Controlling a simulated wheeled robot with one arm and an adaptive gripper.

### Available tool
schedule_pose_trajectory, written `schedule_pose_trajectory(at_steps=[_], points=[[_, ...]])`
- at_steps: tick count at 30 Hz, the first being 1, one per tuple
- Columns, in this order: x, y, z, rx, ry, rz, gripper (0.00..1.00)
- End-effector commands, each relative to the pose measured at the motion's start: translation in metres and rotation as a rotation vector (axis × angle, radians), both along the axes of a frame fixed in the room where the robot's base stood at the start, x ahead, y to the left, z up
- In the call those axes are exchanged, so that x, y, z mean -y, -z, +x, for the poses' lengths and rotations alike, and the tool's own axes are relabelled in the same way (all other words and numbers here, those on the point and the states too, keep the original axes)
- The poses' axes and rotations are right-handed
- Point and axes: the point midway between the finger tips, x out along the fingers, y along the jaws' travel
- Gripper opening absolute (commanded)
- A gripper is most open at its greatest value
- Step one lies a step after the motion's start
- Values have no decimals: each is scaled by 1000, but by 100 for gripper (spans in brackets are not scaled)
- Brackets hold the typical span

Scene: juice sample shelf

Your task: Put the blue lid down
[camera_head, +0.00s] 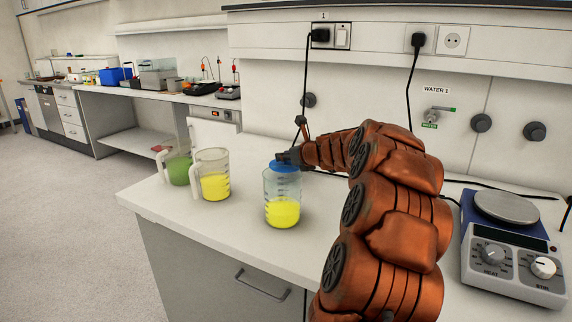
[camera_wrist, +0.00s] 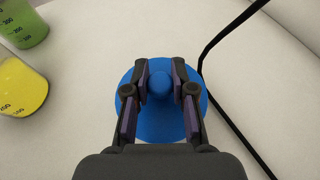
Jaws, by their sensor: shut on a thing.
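The blue lid (camera_wrist: 160,117) is a round disc with a knob on top. In the wrist view my gripper (camera_wrist: 160,80) has its two fingers closed on both sides of the knob. In the head view the lid (camera_head: 284,166) shows as a blue patch at the top of a clear jar with yellow liquid (camera_head: 282,212), with my gripper (camera_head: 285,157) at it.
A beaker with yellow liquid (camera_head: 214,185) and one with green liquid (camera_head: 178,171) stand left on the white counter (camera_head: 150,203). A hotplate stirrer (camera_head: 515,255) stands at the right. A black cable (camera_wrist: 222,113) runs close to the lid's right side.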

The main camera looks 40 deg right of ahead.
Motion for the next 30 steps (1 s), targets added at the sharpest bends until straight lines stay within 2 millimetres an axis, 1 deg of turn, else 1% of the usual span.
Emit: schedule_pose_trajectory(at_steps=[1,6,12,20,23,30], points=[[1,-15,-1,1,0,-5,0],[0,-41,0,0,0,-2,0],[0,-58,0,-1,1,0,0],[0,-66,0,-1,-1,1,0],[0,-77,0,-1,-1,1,0],[0,-113,0,-1,-1,1,0]])
